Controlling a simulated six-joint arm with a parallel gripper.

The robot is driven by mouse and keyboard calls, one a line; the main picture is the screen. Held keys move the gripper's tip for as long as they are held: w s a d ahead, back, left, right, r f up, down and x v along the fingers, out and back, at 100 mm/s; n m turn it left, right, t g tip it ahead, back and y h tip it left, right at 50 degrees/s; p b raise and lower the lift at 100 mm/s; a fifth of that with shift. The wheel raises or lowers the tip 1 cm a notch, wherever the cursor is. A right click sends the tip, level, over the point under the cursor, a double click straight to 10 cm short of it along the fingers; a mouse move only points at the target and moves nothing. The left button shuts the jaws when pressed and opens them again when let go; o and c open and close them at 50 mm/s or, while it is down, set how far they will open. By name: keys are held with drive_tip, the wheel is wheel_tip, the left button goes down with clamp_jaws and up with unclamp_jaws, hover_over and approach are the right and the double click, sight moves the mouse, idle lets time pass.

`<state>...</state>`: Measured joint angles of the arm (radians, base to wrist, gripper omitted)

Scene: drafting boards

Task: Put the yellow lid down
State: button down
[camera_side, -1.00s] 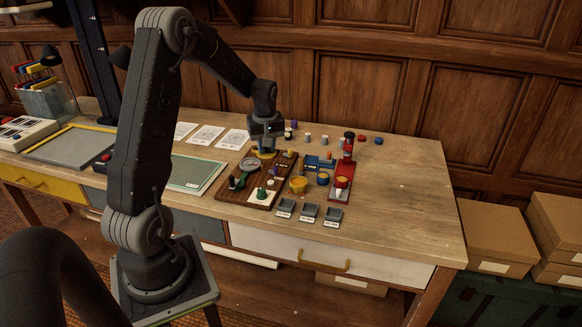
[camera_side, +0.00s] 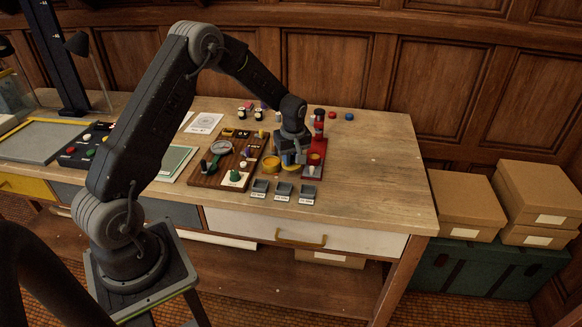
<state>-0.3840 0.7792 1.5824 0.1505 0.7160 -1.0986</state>
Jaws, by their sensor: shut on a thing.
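My gripper (camera_side: 291,155) points down over the right part of the work area, between a yellow pot and a red stand. It is shut on the yellow lid (camera_side: 289,167), of which a yellow edge shows low under the jaws. Blue shows close by the jaws, but I cannot tell where the lid's underside meets what is below it. The yellow pot (camera_side: 271,164) stands just left of my gripper. The gripper hides part of what lies behind and under it.
The red stand (camera_side: 313,158) rises close on the right. Several small grey trays (camera_side: 283,190) lie in front. A dark wooden board (camera_side: 207,180) with a round dial (camera_side: 221,148) is on the left. The table's right side (camera_side: 375,180) is bare.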

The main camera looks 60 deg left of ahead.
drive_tip(key=shift+f, duration=1.85)
drive_tip(key=c, duration=1.3)
unclamp_jaws()
drive_tip(key=shift+f, duration=0.15)
